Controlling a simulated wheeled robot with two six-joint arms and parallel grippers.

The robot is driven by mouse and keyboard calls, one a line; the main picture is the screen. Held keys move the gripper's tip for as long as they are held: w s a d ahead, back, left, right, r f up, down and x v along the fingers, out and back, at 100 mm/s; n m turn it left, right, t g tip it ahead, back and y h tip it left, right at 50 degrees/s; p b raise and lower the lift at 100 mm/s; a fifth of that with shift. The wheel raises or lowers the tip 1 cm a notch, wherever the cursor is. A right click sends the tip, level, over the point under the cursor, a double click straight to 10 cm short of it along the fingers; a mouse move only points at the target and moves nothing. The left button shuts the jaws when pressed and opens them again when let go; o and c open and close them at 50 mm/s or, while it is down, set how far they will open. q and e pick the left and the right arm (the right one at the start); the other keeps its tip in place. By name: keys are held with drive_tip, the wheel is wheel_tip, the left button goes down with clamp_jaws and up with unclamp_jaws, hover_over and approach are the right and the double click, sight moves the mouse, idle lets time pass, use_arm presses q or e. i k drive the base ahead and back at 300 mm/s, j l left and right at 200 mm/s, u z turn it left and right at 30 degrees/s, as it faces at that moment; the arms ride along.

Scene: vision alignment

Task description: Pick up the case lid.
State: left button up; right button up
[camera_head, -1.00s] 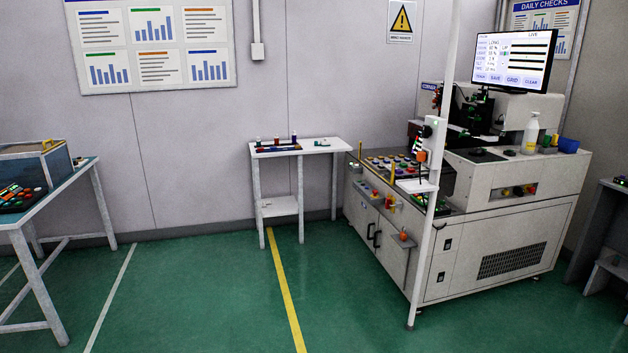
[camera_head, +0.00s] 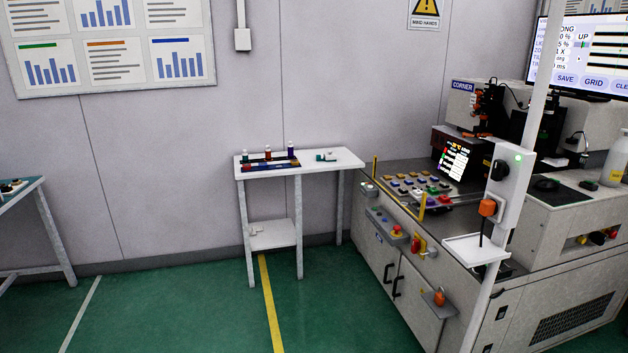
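I cannot make out a case lid for certain in the head view. A small white side table (camera_head: 340,157) stands against the wall. On it lie a dark blue and red tray (camera_head: 268,163) with several small bottles, and a small teal and white item (camera_head: 326,157); I cannot tell whether either is the case or its lid. Neither of my grippers is in view.
A large white machine (camera_head: 400,270) with button panel, monitor (camera_head: 590,60) and upright post (camera_head: 530,150) fills the right side. Another table (camera_head: 40,205) shows at the left edge. The green floor (camera_head: 180,310) in front is clear.

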sight(331, 156)
drive_tip(key=i, duration=4.05)
